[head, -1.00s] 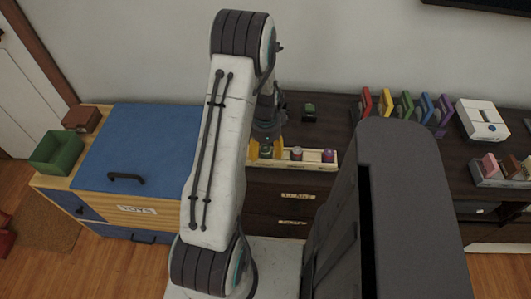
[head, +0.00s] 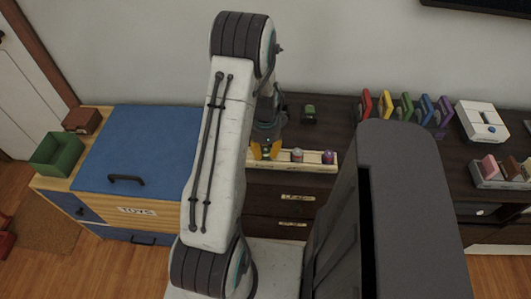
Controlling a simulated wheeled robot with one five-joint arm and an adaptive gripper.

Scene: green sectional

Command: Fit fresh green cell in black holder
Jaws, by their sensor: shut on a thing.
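My gripper (head: 265,152), with yellow fingers, is low at the left end of a pale wooden rack (head: 316,167). It is shut on the green cell, which is mostly hidden between the fingers. I cannot tell whether the cell still rests in the rack. A small black holder (head: 309,119) stands on the dark cabinet top behind the rack, up and to the right of my gripper. Something green (head: 309,108) shows at its top.
Two pink-purple cells, one in the rack's middle (head: 297,155) and one at its right (head: 328,157), stand beside my gripper. Coloured upright items (head: 406,106) and a white box (head: 482,122) are at right. A blue-topped toy chest (head: 145,150) is at left.

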